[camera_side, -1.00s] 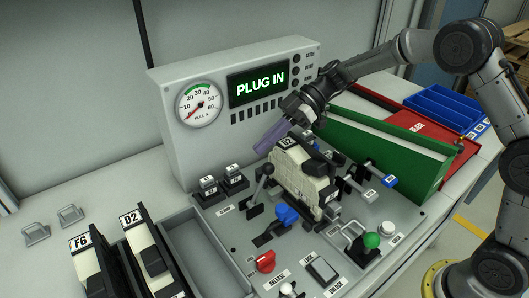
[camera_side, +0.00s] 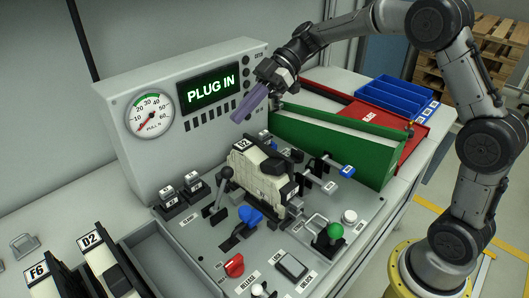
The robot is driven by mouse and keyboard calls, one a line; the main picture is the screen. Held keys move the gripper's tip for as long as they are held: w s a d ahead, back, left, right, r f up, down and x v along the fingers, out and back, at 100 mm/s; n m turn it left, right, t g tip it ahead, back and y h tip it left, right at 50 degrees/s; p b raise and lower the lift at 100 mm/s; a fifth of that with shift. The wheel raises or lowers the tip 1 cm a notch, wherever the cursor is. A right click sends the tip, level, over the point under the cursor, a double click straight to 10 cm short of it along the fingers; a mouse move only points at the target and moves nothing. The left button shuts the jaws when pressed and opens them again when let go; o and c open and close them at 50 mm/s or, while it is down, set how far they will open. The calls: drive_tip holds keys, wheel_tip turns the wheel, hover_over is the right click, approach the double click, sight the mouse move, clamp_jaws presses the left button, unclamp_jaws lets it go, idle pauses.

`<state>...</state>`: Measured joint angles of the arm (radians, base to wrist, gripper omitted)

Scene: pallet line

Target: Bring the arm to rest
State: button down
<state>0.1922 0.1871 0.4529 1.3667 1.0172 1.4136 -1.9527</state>
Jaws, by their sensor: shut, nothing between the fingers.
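My gripper (camera_side: 243,112) is shut, with its purple fingers pointing down and to the left. It hangs in the air in front of the right end of the control panel's display (camera_side: 208,88), which reads "PLUG IN". Nothing is held in it. Below it, apart from it, a cream and black block marked with a label (camera_side: 258,170) stands on the grey console (camera_side: 196,240). My arm arches up from the right side of the picture.
Levers and knobs, including a blue handle (camera_side: 250,216) and a green knob (camera_side: 335,231), rise from the console.

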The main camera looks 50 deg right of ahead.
drive_tip(key=s+r+m+t+h, duration=0.1)
drive_tip(key=s+r+h, duration=0.15)
drive_tip(key=s, duration=0.65)
drive_tip(key=s+r+m+h, duration=0.15)
drive_tip(key=s+r, duration=0.25)
drive_tip(key=s, duration=0.5)
drive_tip(key=s+d+f+m+t+h, duration=0.3)
drive_tip(key=s+d+f+m+h, duration=0.4)
drive_tip(key=m, duration=0.7)
drive_tip(key=shift+s+d+f, duration=1.05)
drive_tip(key=shift+s+d, duration=0.5)
drive_tip(key=shift+s, duration=0.45)
